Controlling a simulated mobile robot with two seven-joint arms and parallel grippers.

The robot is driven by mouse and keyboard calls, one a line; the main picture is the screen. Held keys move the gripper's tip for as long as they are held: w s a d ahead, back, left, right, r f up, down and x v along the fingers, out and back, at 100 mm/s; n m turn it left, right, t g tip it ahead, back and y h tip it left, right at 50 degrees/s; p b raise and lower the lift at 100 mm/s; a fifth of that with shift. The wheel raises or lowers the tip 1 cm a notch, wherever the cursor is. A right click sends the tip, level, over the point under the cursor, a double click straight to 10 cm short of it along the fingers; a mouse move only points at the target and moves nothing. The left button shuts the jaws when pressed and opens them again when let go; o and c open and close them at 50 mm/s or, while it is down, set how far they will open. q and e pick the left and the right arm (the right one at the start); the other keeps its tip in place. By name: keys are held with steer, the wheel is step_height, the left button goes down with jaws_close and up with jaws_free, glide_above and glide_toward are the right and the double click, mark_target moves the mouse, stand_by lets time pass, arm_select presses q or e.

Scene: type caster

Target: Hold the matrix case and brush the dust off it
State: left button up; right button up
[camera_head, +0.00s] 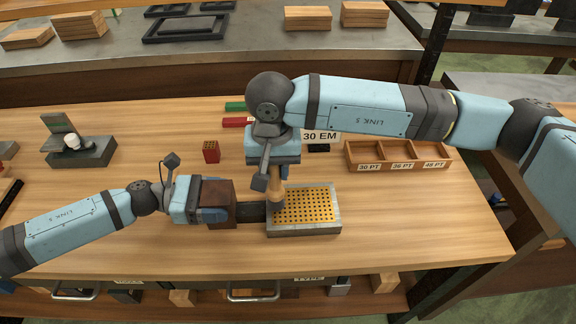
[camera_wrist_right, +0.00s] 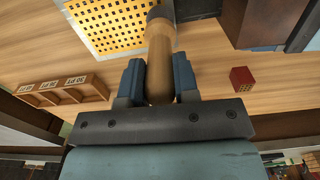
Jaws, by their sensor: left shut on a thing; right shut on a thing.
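The matrix case (camera_head: 333,221) is a shallow grey metal box with a yellow, hole-dotted face, lying flat near the table's front. A dark bar (camera_head: 251,212) and a brown block (camera_head: 218,190) extend from its left side. My left gripper (camera_head: 214,214) is shut on the brown block. My right gripper (camera_head: 277,172) is shut on the wooden handle of a brush (camera_head: 276,190), upright above the case's left end. In the right wrist view, the handle (camera_wrist_right: 160,62) stands between the fingers, beside the yellow face (camera_wrist_right: 108,22). The bristles are hidden; I cannot tell whether they touch.
A wooden tray (camera_head: 348,158) with labelled compartments stands at the back right. A small red block (camera_head: 211,151) stands behind my left gripper. A dark grey fixture (camera_head: 85,151) is at the left. The table right of the case is clear.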

steer(key=shift+a+r, duration=0.15)
steer(key=shift+r, duration=3.9)
arm_select(q)
steer(key=o, duration=1)
steer(key=shift+a, duration=0.1)
steer(key=a, duration=0.7)
steer(key=a+r, duration=0.1)
steer(key=a, duration=0.3)
steer(key=shift+s+a+r, duration=0.1)
steer(key=shift+a, duration=0.25)
